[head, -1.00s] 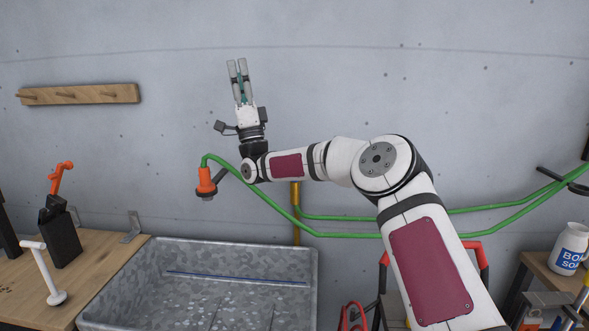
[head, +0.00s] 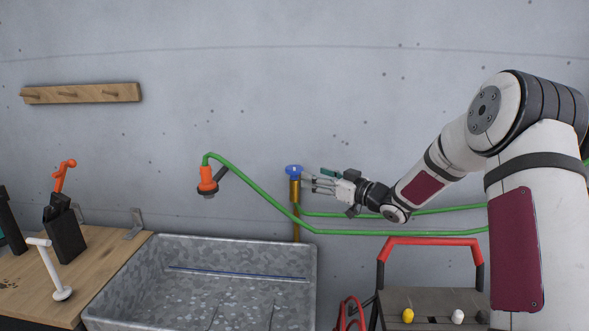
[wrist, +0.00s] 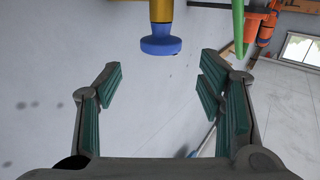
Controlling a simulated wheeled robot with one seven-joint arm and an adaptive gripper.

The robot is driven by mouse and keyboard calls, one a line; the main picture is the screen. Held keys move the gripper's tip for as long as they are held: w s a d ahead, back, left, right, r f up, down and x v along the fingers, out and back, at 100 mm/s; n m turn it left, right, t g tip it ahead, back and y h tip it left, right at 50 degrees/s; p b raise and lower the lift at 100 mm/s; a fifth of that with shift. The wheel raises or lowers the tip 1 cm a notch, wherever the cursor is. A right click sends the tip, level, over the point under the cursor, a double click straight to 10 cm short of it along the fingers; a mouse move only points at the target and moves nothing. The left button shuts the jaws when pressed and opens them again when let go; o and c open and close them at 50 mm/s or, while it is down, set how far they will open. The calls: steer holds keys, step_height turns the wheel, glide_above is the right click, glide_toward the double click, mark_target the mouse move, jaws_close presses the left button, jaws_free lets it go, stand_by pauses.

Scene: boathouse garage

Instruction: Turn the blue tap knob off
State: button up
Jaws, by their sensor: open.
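The blue tap knob (head: 294,170) tops an upright brass pipe (head: 295,194) against the wall, behind the metal trough. My gripper (head: 308,183) is just right of the knob in the head view, its fingers pointing left toward it. In the wrist view the knob (wrist: 160,47) hangs from the brass pipe (wrist: 161,12) at the top, ahead of the fingertips and roughly between them. My gripper (wrist: 157,80) is open and empty there, with green finger pads spread apart. No contact with the knob shows.
A green hose (head: 258,190) with an orange nozzle (head: 207,180) runs along the wall, passing below my gripper. The galvanized trough (head: 235,243) lies below. A red-handled caddy (head: 432,241) stands at lower right. The wall above the knob is clear.

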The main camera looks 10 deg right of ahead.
mark_target(294, 168)
steer(key=x, duration=0.9)
steer(key=shift+w+a, duration=0.15)
steer(key=shift+a, duration=0.05)
steer(key=shift+r, duration=0.1)
steer(key=c, duration=1.1)
